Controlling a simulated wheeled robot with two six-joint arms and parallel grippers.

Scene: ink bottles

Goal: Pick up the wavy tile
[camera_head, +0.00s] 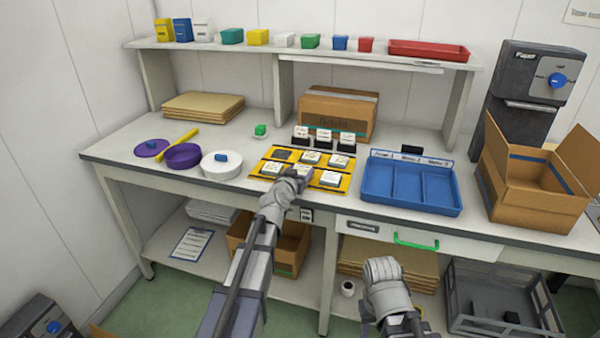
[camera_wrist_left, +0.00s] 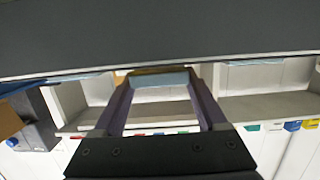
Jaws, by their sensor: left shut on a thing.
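White tiles with small markings sit in a yellow tray (camera_head: 323,188) on the table; one back-left slot looks dark and bare. The markings are too small for me to tell which tile is wavy. My left gripper (camera_head: 301,176) is over the front middle of the tray, shut on a white tile (camera_head: 303,170) that it partly hides.
Tiles in black stands (camera_head: 324,136) stand behind the tray. A blue compartment tray (camera_head: 411,208) is to the right, then an open cardboard box (camera_head: 530,200). A white round container (camera_head: 221,165) and a purple bowl (camera_head: 183,156) are to the left. A shelf (camera_head: 230,47) overhangs the back.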

